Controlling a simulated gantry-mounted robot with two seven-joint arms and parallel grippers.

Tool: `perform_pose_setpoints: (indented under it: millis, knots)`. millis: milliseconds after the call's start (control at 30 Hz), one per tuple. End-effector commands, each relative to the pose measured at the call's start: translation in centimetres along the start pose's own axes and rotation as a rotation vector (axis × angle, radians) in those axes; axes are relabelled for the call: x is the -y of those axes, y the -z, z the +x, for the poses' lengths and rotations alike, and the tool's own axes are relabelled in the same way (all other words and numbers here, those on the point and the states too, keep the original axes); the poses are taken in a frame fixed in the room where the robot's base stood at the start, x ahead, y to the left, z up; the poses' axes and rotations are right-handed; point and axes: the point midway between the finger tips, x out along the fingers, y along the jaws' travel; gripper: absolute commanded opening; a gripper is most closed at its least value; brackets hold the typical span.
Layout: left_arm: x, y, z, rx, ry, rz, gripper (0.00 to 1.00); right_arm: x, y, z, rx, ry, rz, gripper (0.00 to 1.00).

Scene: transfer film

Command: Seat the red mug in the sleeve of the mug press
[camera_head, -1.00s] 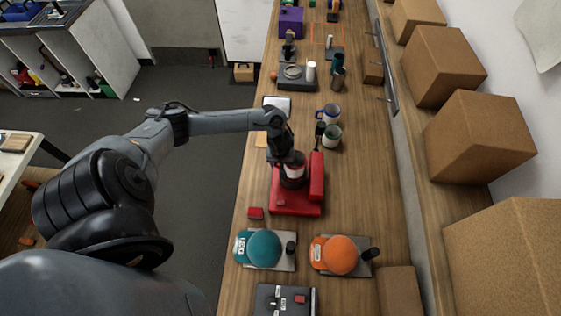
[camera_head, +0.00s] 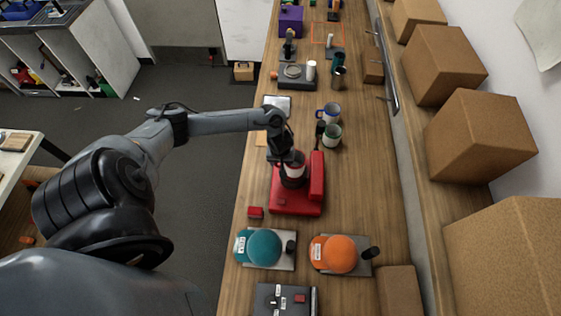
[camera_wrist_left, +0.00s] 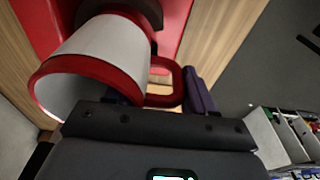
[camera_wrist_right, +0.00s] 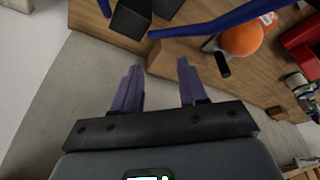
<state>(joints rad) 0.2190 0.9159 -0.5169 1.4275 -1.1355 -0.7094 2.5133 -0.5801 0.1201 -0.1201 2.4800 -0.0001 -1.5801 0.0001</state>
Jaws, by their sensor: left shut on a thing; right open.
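The red mug (camera_head: 292,172) is white outside with a red rim and a red handle. It sits at the red mug press (camera_head: 296,203) in the head view, partly covered by my left gripper (camera_head: 287,157). In the left wrist view the mug (camera_wrist_left: 90,68) lies close against a dark round part of the press (camera_wrist_left: 118,12). The left fingers are shut on its handle. How deep the mug sits in the sleeve cannot be told. My right gripper (camera_wrist_right: 157,82) is open and empty, away from the press.
A teal cap (camera_head: 264,248) and an orange cap (camera_head: 340,254) stand on plates in front of the press. Two mugs, one blue-handled (camera_head: 330,113) and one green (camera_head: 332,135), stand behind it. Cardboard boxes (camera_head: 480,138) line the right side.

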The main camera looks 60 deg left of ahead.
Motion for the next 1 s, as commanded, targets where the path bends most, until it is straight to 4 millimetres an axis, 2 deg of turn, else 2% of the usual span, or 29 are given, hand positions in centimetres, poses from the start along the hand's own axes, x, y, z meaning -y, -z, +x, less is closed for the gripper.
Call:
perform_pose_setpoints:
  millis: [1000]
  knots:
    - [0.0,-0.3,2.5,-0.001,-0.001,-0.002,0.01,0.0,-0.3,1.0,0.000,0.000,0.000,0.43]
